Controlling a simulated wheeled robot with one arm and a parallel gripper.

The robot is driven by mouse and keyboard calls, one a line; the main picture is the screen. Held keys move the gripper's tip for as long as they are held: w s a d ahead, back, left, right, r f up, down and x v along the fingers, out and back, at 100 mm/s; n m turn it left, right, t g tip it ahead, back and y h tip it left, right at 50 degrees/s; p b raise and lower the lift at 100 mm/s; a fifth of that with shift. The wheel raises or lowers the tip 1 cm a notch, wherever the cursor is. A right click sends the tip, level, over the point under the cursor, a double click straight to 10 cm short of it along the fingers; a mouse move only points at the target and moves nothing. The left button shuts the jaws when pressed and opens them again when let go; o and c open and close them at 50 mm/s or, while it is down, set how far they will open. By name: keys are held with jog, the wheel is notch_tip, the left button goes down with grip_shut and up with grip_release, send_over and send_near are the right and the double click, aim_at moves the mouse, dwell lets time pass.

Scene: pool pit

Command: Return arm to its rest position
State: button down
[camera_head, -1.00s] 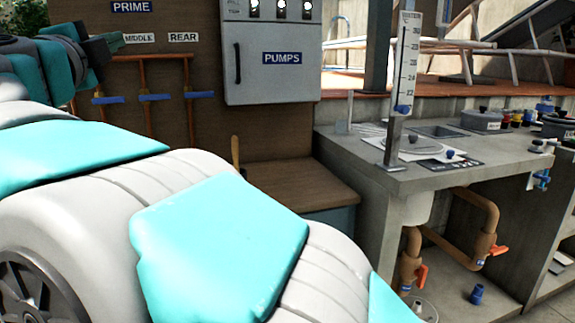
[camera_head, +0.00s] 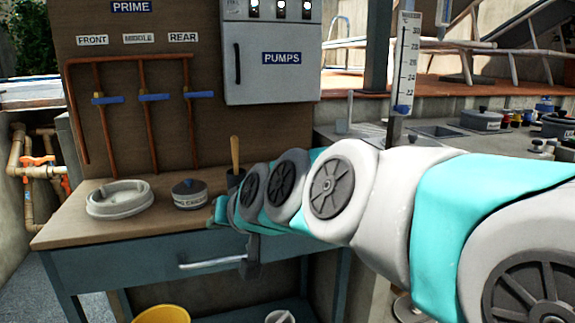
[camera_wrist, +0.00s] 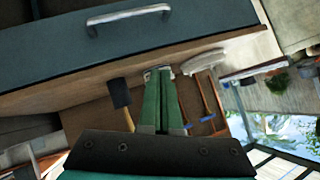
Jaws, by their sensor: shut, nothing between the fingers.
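My gripper (camera_wrist: 160,80) shows in the wrist view as two green fingers pressed together, with nothing between them. In the head view my arm reaches from the right edge to the left, its far end over the front edge of the wooden workbench (camera_head: 65,228), near the drawer handle (camera_head: 212,261). I cannot make out the fingers there. The wrist view appears upside down, with the drawer handle (camera_wrist: 130,16) at the top and the bench top beyond it.
A wooden-handled tool (camera_head: 235,155) stands behind my arm. Copper pipes with blue valves (camera_head: 155,97) are on the back panel. A yellow bucket (camera_head: 161,314) is below. The concrete counter is partly hidden by my arm.

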jog(key=s+d+f+g+h, duration=0.45)
jog(key=s+d+f, duration=0.65)
jog(key=d+f, duration=0.4)
jog(key=s+d+f+m+g+h, duration=0.1)
jog(key=s+d+f+g, duration=0.2)
jog(key=s+d, duration=0.3)
jog(key=s+d+f+m+g+h, duration=0.1)
jog(key=s+d+f+g+h, duration=0.1)
jog(key=s+d, duration=0.4)
jog(key=s+f+g, duration=0.1)
jog(key=s+f, duration=0.1)
jog(key=s, duration=0.3)
jog(key=shift+s+d+m, duration=0.3)
jog(key=shift+s+d, duration=0.05)
jog(key=shift+a, duration=0.1)
